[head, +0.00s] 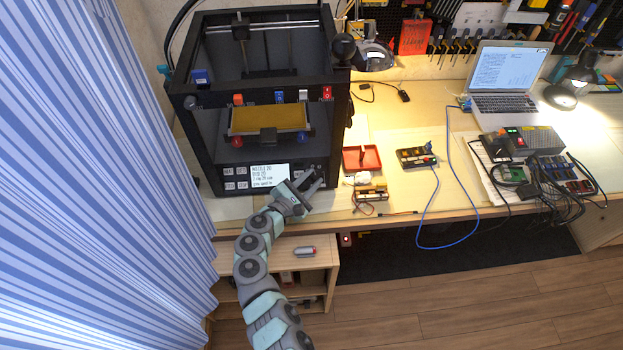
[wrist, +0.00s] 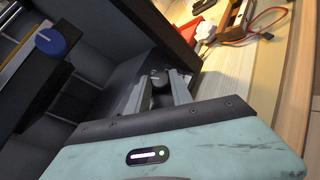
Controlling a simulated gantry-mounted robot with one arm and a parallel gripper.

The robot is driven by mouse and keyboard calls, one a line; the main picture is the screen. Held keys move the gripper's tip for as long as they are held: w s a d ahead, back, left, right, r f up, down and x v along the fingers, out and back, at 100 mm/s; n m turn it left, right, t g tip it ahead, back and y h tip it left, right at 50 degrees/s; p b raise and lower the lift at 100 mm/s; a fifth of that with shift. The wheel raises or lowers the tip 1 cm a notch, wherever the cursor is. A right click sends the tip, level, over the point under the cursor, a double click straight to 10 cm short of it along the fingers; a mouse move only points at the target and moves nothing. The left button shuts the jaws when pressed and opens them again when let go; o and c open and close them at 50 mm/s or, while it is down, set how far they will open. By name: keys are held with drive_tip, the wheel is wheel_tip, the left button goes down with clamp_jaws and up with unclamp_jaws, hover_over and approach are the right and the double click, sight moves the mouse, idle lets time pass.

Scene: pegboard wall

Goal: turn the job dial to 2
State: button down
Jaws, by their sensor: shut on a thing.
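The black 3D printer (head: 253,20) stands at the left of the bench. Its front panel has a lit display (head: 268,174) with small text that I cannot read surely. My gripper (head: 312,181) is at the right end of this panel. In the wrist view my gripper (wrist: 158,88) is shut on the job dial (wrist: 158,76), a dark round knob with a small light mark, one finger on each side. The number that the mark faces cannot be read. In the head view the dial is largely hidden by my fingers.
Several panel buttons (head: 228,171) sit left of the display. A blue knob (wrist: 50,42) shows on the printer in the wrist view. A red tray (head: 361,159) and a small battery-like box (head: 371,193) lie on the bench right of the printer. A striped curtain (head: 90,150) hangs at the left.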

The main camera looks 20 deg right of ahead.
drive_tip(key=c, duration=1.4)
unclamp_jaws()
drive_tip(key=p+v, duration=0.2)
drive_tip(key=v, duration=0.8)
drive_tip(key=shift+s+a+r, duration=0.1)
drive_tip(key=shift+s+a, duration=0.15)
drive_tip(key=shift+a, duration=0.05)
